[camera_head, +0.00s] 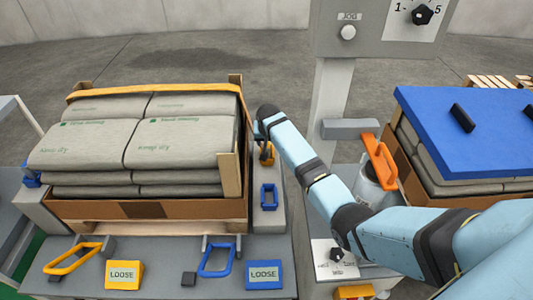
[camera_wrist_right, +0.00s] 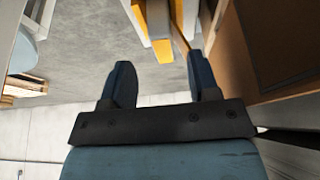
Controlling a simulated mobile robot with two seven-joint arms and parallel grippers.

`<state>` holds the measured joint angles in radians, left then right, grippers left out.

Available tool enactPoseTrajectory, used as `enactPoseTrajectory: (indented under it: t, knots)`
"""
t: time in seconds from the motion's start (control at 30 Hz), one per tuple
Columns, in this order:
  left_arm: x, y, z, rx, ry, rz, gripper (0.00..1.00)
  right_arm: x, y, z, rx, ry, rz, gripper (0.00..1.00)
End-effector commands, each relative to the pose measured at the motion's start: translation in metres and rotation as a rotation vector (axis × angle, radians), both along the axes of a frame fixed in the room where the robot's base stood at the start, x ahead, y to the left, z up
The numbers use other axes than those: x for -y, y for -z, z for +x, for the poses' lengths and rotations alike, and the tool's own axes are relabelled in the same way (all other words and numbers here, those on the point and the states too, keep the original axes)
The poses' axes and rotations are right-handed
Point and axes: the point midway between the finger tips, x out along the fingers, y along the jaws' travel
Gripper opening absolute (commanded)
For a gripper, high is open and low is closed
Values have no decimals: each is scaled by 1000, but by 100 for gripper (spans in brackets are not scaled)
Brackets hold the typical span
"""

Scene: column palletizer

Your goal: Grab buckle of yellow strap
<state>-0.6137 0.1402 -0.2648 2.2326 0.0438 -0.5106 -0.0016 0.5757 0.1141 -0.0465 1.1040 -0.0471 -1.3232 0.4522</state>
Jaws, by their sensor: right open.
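The yellow strap (camera_head: 150,89) lies across the top of the grey sacks along their far side, over the wooden corner posts. In the right wrist view a yellow piece (camera_wrist_right: 158,28) with a blunt end hangs beyond and between my right fingertips; I cannot tell for sure whether it is the strap's buckle. My right gripper (camera_wrist_right: 160,75) is open with nothing between its fingers. In the head view my right arm reaches to the right side of the stack, and its fingers are mostly hidden by the wrist. My left gripper is not in view.
A yellow bracket (camera_head: 267,154) and a blue bracket (camera_head: 268,195) sit on the ledge right of the cardboard tray (camera_head: 100,209). Yellow (camera_head: 73,258) and blue (camera_head: 216,260) handles stand in front.

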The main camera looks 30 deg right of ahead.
Motion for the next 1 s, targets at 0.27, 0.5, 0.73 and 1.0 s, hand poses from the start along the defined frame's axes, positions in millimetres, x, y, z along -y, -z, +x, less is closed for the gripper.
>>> enactPoseTrajectory:
  t: [0.27, 0.5, 0.73, 1.0]
  knots:
    - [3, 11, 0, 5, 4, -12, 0, 4, 27, 13, 0, 0, -1, 55]
    - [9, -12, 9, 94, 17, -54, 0, 9, 51, 24, 0, 0, -1, 55]
    - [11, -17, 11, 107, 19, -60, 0, 9, 51, 25, 1, 0, 0, 55]
    - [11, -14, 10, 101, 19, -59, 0, 9, 51, 25, 1, 0, 0, 0]
